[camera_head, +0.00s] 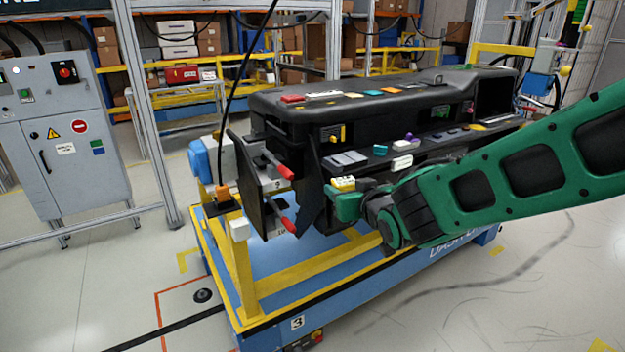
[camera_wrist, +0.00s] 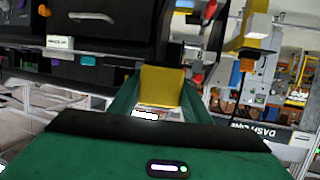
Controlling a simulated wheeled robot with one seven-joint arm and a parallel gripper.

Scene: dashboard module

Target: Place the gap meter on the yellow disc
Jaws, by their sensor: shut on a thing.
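My gripper (camera_head: 347,203) is green and reaches in from the right, low in front of the black dashboard module (camera_head: 290,122). It is shut on a small yellow block (camera_head: 343,183), which looks like the gap meter. The wrist view shows the yellow block (camera_wrist: 162,86) between the green fingers of my gripper (camera_wrist: 160,103). The block is held just off the module's near face, and I cannot tell whether it touches anything. I cannot clearly make out a yellow disc; a small flat yellow piece (camera_head: 477,127) lies on the module's right ledge.
The module stands on a blue cart with a yellow frame (camera_head: 240,262). Red-handled clamps (camera_head: 286,172) and a dark end plate stick out left of my gripper. Small coloured parts lie along the module's top and ledge. A grey control cabinet (camera_head: 70,140) stands at left.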

